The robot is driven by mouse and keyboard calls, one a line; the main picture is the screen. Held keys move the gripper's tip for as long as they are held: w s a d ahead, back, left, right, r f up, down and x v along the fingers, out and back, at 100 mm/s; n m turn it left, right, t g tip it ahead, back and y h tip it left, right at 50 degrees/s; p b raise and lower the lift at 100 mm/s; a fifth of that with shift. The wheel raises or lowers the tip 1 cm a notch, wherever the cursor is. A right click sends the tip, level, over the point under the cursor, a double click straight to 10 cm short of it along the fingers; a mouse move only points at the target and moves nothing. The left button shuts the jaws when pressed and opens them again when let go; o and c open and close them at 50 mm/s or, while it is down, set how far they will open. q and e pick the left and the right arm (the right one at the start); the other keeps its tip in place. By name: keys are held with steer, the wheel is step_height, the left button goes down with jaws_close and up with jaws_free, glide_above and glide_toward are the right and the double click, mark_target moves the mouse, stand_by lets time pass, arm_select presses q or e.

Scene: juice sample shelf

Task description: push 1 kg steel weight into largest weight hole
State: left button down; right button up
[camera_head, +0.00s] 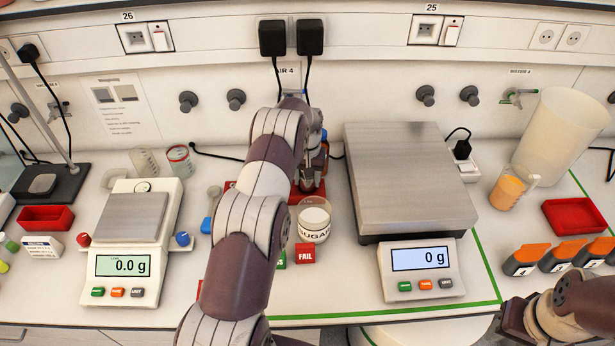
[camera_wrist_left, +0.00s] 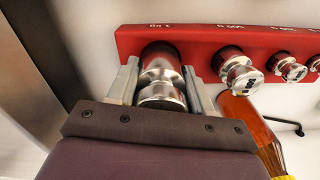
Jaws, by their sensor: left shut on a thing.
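My left gripper (camera_head: 312,180) reaches over my arm's far side to the red weight block (camera_head: 229,186), which my arm mostly hides in the head view. In the left wrist view, its two fingers (camera_wrist_left: 162,88) are shut on the shiny steel weight (camera_wrist_left: 162,75), the largest one visible. The weight is at the wide end of the red block (camera_wrist_left: 210,38), by the largest label. I cannot tell how deep it sits in its hole. Several smaller steel weights (camera_wrist_left: 238,70) stand along the same block.
A large steel-topped scale (camera_head: 405,180) reading 0 g stands right of the gripper. A smaller scale (camera_head: 130,230) is on the left. A sugar jar (camera_head: 314,218) and a red FAIL block (camera_head: 305,253) are close in front. An orange-brown bottle (camera_wrist_left: 250,125) is near the right finger.

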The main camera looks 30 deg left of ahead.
arm_select(q)
steer(key=shift+f+b, duration=0.45)
steer(key=shift+f, duration=0.05)
steer(key=shift+s+f+b, duration=0.1)
steer(key=shift+f+b, duration=0.3)
steer(key=shift+b, duration=0.25)
stand_by(0.5)
